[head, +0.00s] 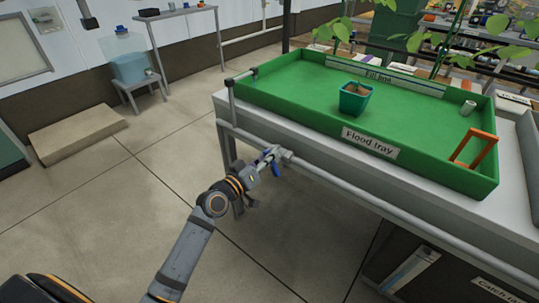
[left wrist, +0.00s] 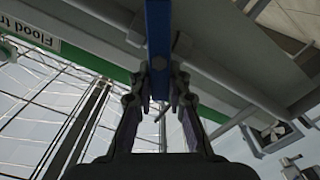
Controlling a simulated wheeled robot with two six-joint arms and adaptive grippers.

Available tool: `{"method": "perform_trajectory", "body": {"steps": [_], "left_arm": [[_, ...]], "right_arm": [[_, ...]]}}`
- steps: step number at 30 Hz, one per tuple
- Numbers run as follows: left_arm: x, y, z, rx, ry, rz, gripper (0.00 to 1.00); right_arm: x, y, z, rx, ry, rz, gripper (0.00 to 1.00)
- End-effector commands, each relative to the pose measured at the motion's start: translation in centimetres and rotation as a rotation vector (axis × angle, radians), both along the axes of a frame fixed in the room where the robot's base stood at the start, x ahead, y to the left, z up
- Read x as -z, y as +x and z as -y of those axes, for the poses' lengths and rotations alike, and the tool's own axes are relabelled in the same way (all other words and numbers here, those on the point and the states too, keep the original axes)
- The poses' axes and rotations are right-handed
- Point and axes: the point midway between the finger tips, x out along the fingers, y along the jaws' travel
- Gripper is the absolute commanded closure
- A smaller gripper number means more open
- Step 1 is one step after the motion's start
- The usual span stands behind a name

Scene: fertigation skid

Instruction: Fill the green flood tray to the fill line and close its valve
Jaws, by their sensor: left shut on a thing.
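The green flood tray (head: 290,88) stands on a pale bench, with a "Flood tray" label on its front and a "Fill line" label (head: 375,77) on its inner back wall. I cannot tell whether there is water in it. A grey pipe (head: 340,176) with a valve runs along the bench front below the tray. My left gripper (head: 262,166) is at the valve, shut on its blue handle (head: 276,170). In the left wrist view the fingertips (left wrist: 160,78) close around the blue handle (left wrist: 158,35). My right gripper is not in view.
A teal pot (head: 355,98), a small grey cylinder (head: 468,107) and an orange frame (head: 478,147) are in the tray. A thin pipe (head: 232,98) rises at its left corner. The floor between is clear.

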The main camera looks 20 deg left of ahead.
Motion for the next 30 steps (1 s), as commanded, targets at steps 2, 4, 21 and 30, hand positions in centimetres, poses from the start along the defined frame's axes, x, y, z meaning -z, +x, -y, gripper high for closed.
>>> {"method": "perform_trajectory", "body": {"steps": [2,4,21,30], "left_arm": [[0.04,0.02,-0.09,0.0,-0.032,-0.013,1.0],[0.09,0.04,-0.14,0.001,-0.059,-0.022,1.0],[0.27,0.07,-0.26,0.0,-0.114,-0.043,1.0],[0.24,0.08,-0.26,0.0,-0.113,-0.042,0.6]], "right_arm": [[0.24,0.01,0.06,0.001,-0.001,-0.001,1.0],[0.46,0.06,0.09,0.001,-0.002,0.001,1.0],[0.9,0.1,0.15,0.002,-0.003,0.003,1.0],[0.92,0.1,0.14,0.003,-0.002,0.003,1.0]]}}
